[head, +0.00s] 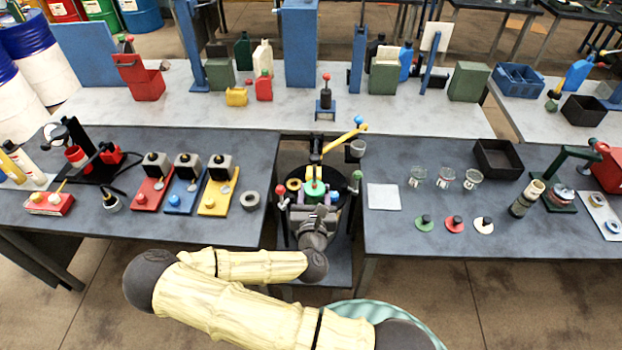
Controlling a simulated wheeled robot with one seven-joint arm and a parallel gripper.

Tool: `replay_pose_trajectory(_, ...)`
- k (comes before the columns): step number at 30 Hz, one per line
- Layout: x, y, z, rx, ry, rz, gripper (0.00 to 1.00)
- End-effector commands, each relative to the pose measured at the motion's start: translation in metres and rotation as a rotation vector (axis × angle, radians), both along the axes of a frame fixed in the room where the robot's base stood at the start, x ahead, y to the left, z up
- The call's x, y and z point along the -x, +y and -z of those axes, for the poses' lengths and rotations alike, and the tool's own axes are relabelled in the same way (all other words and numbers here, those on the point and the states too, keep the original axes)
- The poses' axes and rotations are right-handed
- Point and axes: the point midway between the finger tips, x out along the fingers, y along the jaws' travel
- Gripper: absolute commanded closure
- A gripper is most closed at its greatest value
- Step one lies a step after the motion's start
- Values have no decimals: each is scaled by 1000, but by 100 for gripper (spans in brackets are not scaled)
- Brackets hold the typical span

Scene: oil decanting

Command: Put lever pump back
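What looks like the lever pump has a yellow lever (340,139) with a blue knob at its upper end and a dark upright post. It stands in the gap between the two front tables, upright, over a round dark-rimmed holder. A green part (315,188) shows at its foot. My gripper (314,208) reaches into this gap from the front, at or just below the green part. Its fingers are small and crowded by other parts, so I cannot tell whether they are shut on the pump. The pump's lower end is hidden.
A small black device with a red knob (325,95) stands on the back table (200,108). The left front table holds red, blue and yellow units (213,198). The right one holds glass jars (445,179), coloured discs and a black tray (498,156).

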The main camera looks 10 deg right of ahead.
Motion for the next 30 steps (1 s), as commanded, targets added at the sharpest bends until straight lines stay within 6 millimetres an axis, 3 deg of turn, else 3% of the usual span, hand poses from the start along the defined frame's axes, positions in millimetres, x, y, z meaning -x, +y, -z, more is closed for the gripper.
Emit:
replay_pose_trajectory(11, 1, 1, 38, 0, -15, 3, 99)
replay_pose_trajectory(30, 1, 1, 158, 3, -20, 3, 99)
